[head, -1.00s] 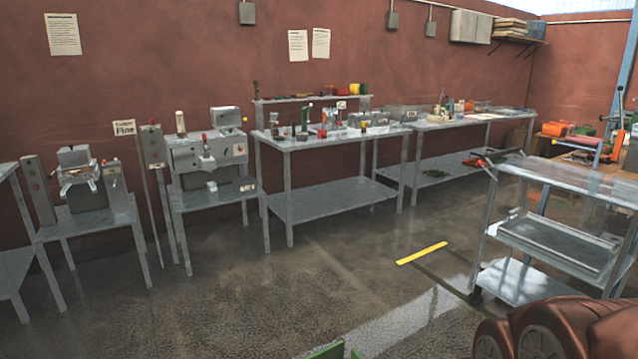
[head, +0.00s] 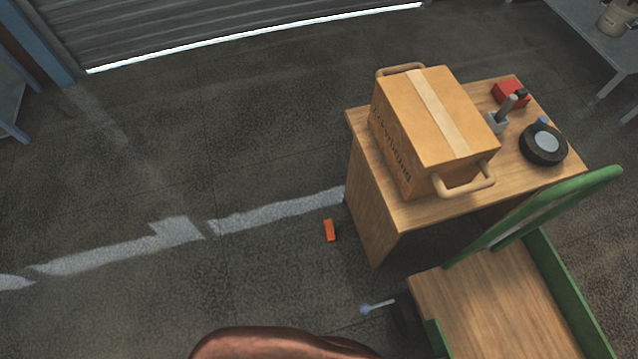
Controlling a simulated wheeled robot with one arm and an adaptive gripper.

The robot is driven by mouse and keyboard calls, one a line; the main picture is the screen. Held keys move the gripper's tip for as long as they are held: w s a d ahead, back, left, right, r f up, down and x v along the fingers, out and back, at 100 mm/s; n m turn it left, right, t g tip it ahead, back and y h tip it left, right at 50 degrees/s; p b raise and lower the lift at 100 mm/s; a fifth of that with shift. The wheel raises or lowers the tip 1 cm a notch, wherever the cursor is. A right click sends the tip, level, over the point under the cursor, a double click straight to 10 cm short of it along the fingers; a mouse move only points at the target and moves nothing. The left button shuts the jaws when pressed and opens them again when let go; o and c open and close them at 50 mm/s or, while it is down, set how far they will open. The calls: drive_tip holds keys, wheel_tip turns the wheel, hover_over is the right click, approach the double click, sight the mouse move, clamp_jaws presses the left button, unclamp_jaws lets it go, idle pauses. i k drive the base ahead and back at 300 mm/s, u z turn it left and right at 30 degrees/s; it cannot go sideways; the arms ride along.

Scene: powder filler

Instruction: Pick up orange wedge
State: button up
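A small orange block (head: 329,230), which looks like the orange wedge, lies on the dark floor in the head view. It is just left of the wooden table's near left leg panel and close to the end of a worn white floor line. It is apart from the table and nothing covers it. My gripper does not show in this view, so I cannot see its position or whether it holds anything.
A wooden table (head: 365,215) holds a cardboard box (head: 415,130) with handles, a black tape roll (head: 543,144) and a red item (head: 510,94). A green-framed wooden cart (head: 500,310) stands at the lower right. A shutter (head: 200,25) closes the back. Floor at left is clear.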

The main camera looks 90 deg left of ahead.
sight(328, 225)
drive_tip(key=u, duration=3.6)
drive_tip(key=i, duration=0.1)
drive_tip(key=u, duration=0.75)
